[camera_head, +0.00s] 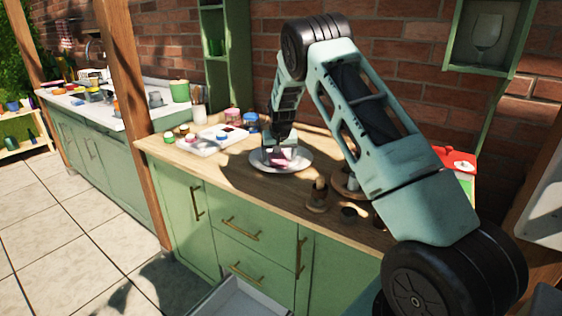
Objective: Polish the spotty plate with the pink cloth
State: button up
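The plate (302,165) is pale and round and lies on the wooden countertop. Spots on it are too small to make out, and its middle is partly covered. The pink cloth (283,160) is on the plate, directly under my gripper (281,150). My gripper points down over the plate, with its fingertips at the cloth. The fingers are small and dark in this view, so whether they are closed on the cloth cannot be seen.
A white tray (212,143) with small coloured items is left of the plate, with jars (232,116) behind. Wooden cups (318,195) stand to the right. A red-topped box (456,161) is behind my arm. A drawer (240,300) below is open.

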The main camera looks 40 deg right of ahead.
jog(key=b+v, duration=0.1)
jog(key=v, duration=1.6)
jog(key=shift+r, duration=0.25)
jog(key=shift+a, duration=0.1)
